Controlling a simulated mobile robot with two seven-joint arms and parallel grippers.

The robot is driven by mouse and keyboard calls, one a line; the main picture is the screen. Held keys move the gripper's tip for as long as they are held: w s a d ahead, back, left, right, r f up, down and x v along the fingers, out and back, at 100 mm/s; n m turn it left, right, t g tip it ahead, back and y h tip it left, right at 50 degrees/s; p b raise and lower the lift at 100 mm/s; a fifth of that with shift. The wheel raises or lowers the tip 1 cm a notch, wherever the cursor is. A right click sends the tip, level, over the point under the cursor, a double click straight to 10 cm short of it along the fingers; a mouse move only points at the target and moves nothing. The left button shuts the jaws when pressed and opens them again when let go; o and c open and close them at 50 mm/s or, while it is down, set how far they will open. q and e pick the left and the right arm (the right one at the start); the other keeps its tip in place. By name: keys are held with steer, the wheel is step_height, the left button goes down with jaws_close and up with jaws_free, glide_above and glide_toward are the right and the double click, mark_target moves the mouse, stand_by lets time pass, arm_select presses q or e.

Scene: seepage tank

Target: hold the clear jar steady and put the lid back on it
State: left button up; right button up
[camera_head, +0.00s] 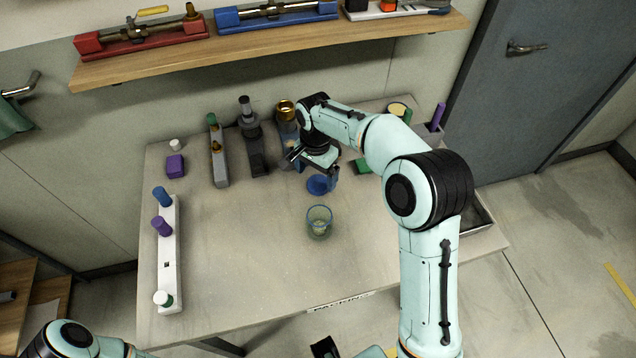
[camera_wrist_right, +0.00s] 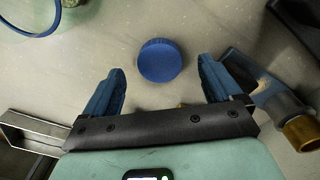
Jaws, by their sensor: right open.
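The clear jar (camera_head: 319,222) stands upright and open on the table, with a bluish rim and something pale at its bottom. Part of it shows at the upper left of the right wrist view (camera_wrist_right: 32,18). The round blue lid (camera_head: 317,186) lies on the table just behind the jar, apart from it. My right gripper (camera_head: 313,170) is open above the lid. In the right wrist view the lid (camera_wrist_right: 160,60) lies between and slightly beyond the two blue fingers, with a gap on each side. My left arm shows at the lower left, but its gripper is out of view.
A white rack (camera_head: 168,255) with blue and purple pieces is at the left.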

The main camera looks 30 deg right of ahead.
mark_target(317, 184)
step_height(317, 184, down, 4)
steer(key=shift+d+r, duration=0.1)
steer(key=shift+r, duration=0.1)
arm_select(q)
steer(key=shift+s+f, duration=0.1)
steer(key=shift+f, duration=0.05)
arm_select(e)
steer(key=c, duration=1.1)
steer(key=shift+r, duration=0.15)
arm_select(q)
steer(key=w+r+p, duration=0.1)
steer(key=r, duration=0.1)
steer(key=w+r+p, duration=0.1)
steer(key=r+p, duration=0.1)
steer(key=shift+w, duration=0.15)
arm_select(e)
step_height(317, 184, up, 20)
